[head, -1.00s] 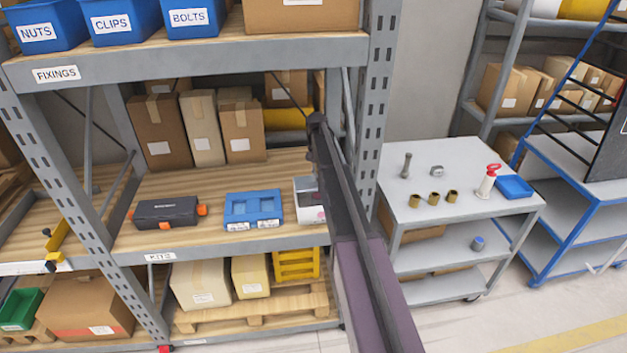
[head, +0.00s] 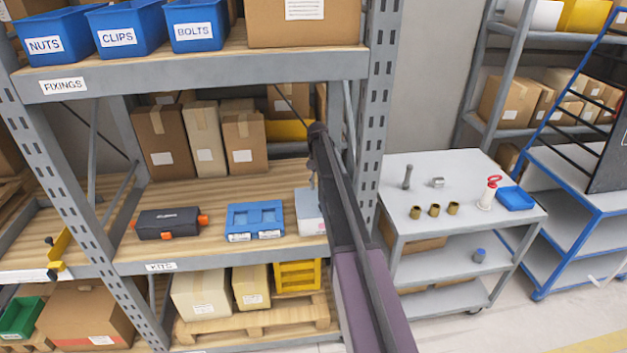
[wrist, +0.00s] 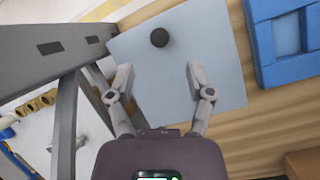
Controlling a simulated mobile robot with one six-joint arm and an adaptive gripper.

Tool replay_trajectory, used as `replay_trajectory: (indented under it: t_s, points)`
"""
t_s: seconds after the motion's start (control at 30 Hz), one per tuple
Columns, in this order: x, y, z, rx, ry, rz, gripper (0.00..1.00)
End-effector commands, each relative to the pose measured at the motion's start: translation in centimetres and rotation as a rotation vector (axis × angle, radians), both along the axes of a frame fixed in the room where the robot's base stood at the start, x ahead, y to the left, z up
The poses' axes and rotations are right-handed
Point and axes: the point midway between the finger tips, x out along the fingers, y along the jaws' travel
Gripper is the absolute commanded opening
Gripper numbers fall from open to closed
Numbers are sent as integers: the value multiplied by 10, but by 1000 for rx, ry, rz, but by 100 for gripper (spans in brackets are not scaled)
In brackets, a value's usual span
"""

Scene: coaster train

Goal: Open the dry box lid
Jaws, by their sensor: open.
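The dry box appears to be the pale box (head: 308,212) at the right end of the middle shelf in the head view, partly hidden by my arm. In the wrist view its flat pale blue-grey lid (wrist: 180,60) fills the middle and lies flat, with a round dark knob (wrist: 159,37) on it. My gripper (wrist: 158,67) is open and empty over the lid. The knob lies just beyond the fingertips, roughly midway between them. I cannot tell the height of the fingers above the lid.
A blue case (head: 255,221) and a black case with orange latches (head: 170,224) lie left of the box. A grey shelf upright (head: 375,110) stands close on the right. A grey cart (head: 455,215) with small parts stands beyond it. The shelf above limits headroom.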

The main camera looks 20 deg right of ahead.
Motion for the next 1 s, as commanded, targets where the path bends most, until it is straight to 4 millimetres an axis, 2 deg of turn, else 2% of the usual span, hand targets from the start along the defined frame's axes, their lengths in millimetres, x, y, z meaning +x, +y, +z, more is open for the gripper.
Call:
replay_trajectory:
  t_s: [0.27,0.47,0.67,1.0]
  points:
    - [-5,4,0,0,-5,7,68]
    - [-32,28,-3,3,-39,56,68]
    - [-83,71,-9,10,-110,155,68]
    - [-184,143,-17,23,-255,363,68]
